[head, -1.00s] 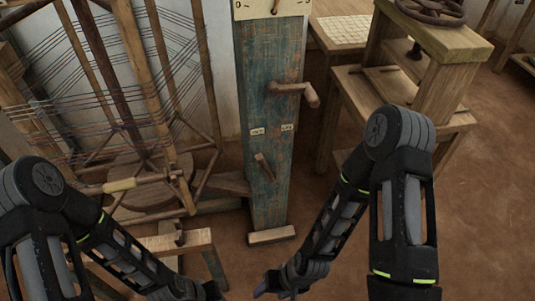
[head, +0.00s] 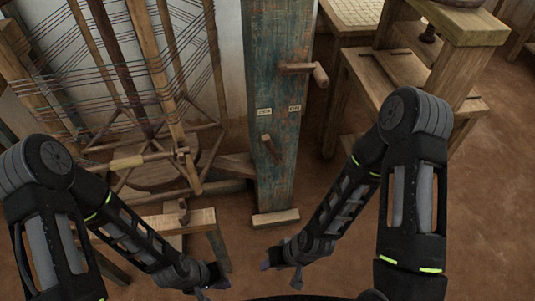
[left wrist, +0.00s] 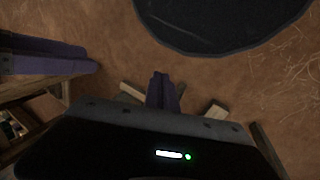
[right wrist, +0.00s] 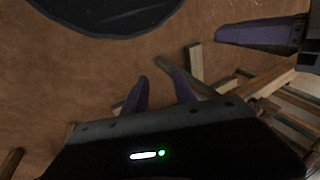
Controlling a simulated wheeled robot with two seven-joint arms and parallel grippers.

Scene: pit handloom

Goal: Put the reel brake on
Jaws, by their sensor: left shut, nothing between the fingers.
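A short wooden lever (head: 268,148), likely the reel brake, sits on the front of a blue-green post (head: 270,190). Its upper end tilts left, below the left of two small labels (head: 264,112); their lettering is too small to read surely. My left gripper (head: 203,292) is low in front of the bench, well below the lever; its fingers meet in the left wrist view (left wrist: 162,90). My right gripper (head: 280,271) is low in front of the post's foot, apart from it; its empty fingers stand apart in the right wrist view (right wrist: 162,92). Neither touches the lever.
A wooden crank handle (head: 305,72) juts from the post above the lever. A threaded reel frame (head: 160,90) stands left, with a low bench (head: 180,222) in front. A wooden stand (head: 450,75) is at right. Brown floor (head: 480,220) is open at the right.

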